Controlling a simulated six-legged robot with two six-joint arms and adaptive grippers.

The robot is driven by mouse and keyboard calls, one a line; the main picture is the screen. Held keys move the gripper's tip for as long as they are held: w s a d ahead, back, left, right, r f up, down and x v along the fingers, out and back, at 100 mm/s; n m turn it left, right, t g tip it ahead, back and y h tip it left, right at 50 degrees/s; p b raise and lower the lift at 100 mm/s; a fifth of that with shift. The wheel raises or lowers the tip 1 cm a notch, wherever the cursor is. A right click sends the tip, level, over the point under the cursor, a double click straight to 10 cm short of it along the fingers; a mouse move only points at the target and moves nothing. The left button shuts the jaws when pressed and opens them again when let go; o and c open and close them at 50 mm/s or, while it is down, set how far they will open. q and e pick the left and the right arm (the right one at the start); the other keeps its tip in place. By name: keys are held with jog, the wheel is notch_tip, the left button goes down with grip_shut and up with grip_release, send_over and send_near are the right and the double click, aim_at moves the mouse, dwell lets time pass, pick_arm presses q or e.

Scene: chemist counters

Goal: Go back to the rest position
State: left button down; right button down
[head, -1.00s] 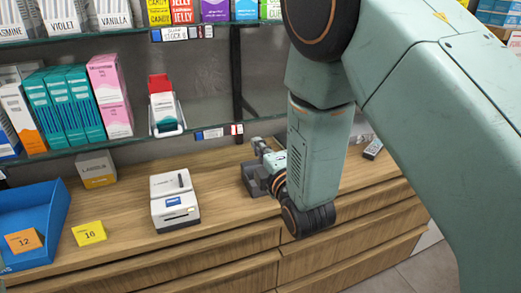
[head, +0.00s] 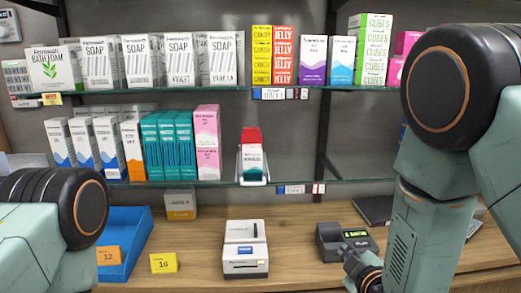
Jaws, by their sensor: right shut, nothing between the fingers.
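My right arm comes in from the right, and its forearm hangs down over the counter. My right gripper (head: 349,258) is low at the bottom right, small and dark.
The wooden counter (head: 200,262) holds a white printer (head: 245,262), a blue tray (head: 140,225), an orange card 12 (head: 108,256) and a yellow card 16 (head: 164,263). Glass shelves behind hold boxed goods. A red-and-white dispenser (head: 252,160) stands on the lower shelf.

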jog(key=s+d+f+m+g+b, duration=0.1)
jog(key=s+f+m+g+b, duration=0.4)
jog(key=s+f, duration=1.3)
jog(key=s+d+f+m+g+b, duration=0.1)
jog(key=s+f+m+g+b, duration=0.5)
jog(key=s+f, duration=1.2)
jog(key=g+b, duration=0.1)
jog(key=g, duration=0.1)
jog(key=shift+d+g, duration=0.35)
jog(key=shift+g, duration=0.05)
jog(key=shift+w+f, duration=0.1)
